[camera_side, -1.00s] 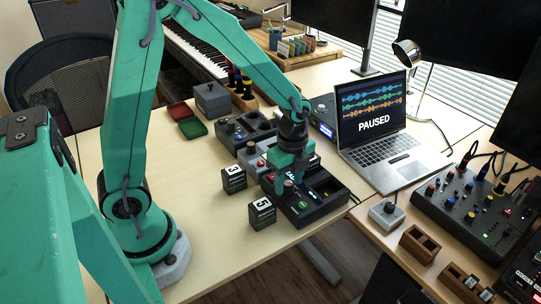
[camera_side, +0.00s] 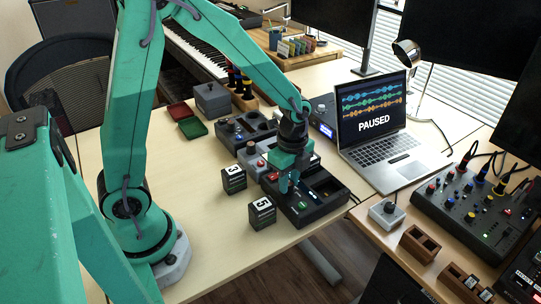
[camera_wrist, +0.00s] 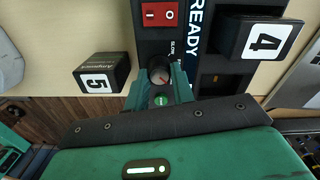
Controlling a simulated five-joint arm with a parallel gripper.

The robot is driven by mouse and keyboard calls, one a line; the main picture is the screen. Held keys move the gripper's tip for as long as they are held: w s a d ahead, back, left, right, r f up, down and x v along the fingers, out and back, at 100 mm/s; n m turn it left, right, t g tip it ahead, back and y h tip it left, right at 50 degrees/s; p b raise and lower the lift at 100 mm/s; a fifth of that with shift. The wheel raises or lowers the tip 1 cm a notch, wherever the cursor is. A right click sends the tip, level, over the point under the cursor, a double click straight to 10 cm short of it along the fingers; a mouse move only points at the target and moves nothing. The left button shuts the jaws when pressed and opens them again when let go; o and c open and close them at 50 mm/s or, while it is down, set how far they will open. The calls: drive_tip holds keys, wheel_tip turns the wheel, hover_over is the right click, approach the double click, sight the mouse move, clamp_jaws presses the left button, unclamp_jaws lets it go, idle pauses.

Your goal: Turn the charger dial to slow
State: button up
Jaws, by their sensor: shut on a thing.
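The black charger (camera_side: 318,208) lies on the table below my gripper. In the wrist view its small dark round dial (camera_wrist: 158,66) has a red pointer mark. The word SLOW is printed beside the dial, but I cannot tell clearly which setting the pointer meets. My gripper (camera_side: 288,188) points down over the charger. In the wrist view its teal fingers (camera_wrist: 158,82) are shut on the dial from both sides and partly cover it. A green button (camera_wrist: 161,100) shows between the fingers, and a red rocker switch (camera_wrist: 159,14) sits beyond the dial.
A black block marked 5 (camera_wrist: 100,73) stands left of the charger; a block marked 3 (camera_side: 233,179) stands nearby. A block marked 4 (camera_wrist: 258,38) is at the charger's right side. The laptop (camera_side: 372,125) reads PAUSED.

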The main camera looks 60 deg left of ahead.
drive_tip(key=n, duration=0.4)
drive_tip(key=shift+n, duration=0.4)
drive_tip(key=n, duration=0.5)
drive_tip(key=shift+a+n, duration=0.1)
drive_tip(key=shift+n, duration=0.2)
drive_tip(key=n, duration=0.8)
drive_tip(key=shift+a+n, duration=0.1)
drive_tip(key=shift+n, duration=0.3)
drive_tip(key=o, duration=1)
drive_tip(key=shift+r, duration=0.1)
